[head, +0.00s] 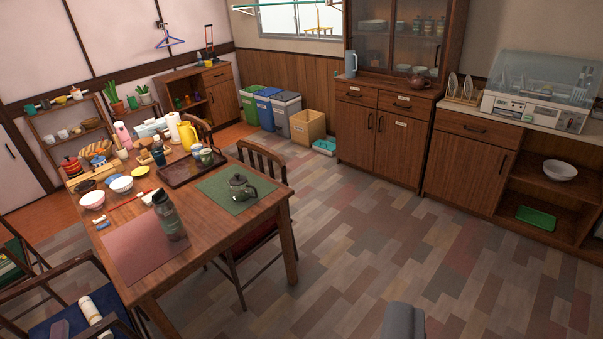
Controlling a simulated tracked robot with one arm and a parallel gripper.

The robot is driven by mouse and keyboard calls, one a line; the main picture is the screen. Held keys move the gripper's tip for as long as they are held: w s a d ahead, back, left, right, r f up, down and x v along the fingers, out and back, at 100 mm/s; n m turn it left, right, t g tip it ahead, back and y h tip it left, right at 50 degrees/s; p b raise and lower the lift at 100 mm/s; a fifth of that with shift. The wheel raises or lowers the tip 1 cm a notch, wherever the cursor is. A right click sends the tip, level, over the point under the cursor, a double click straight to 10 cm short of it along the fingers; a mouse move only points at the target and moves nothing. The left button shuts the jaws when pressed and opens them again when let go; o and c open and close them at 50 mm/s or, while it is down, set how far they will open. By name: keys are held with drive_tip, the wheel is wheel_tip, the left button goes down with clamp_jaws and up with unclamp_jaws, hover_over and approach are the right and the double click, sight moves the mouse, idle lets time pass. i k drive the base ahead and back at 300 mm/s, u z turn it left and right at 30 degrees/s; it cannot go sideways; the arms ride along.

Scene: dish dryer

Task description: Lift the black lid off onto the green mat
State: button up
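The fingers of my gripper do not show, and nothing is touching the teapot.
A brown tray (178,176) with a yellow pitcher (188,137) behind it borders the mat. A tall dark bottle (168,216) stands on the pink mat (138,248). Chairs surround the table (206,234). The floor (400,240) right of it is open.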

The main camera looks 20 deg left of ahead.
sight(239, 180)
drive_tip(key=u, duration=0.05)
drive_tip(key=i, duration=1.4)
drive_tip(key=u, duration=0.65)
drive_tip(key=i, duration=1.5)
drive_tip(key=u, duration=0.7)
drive_tip(key=i, duration=0.3)
drive_tip(key=u, duration=0.25)
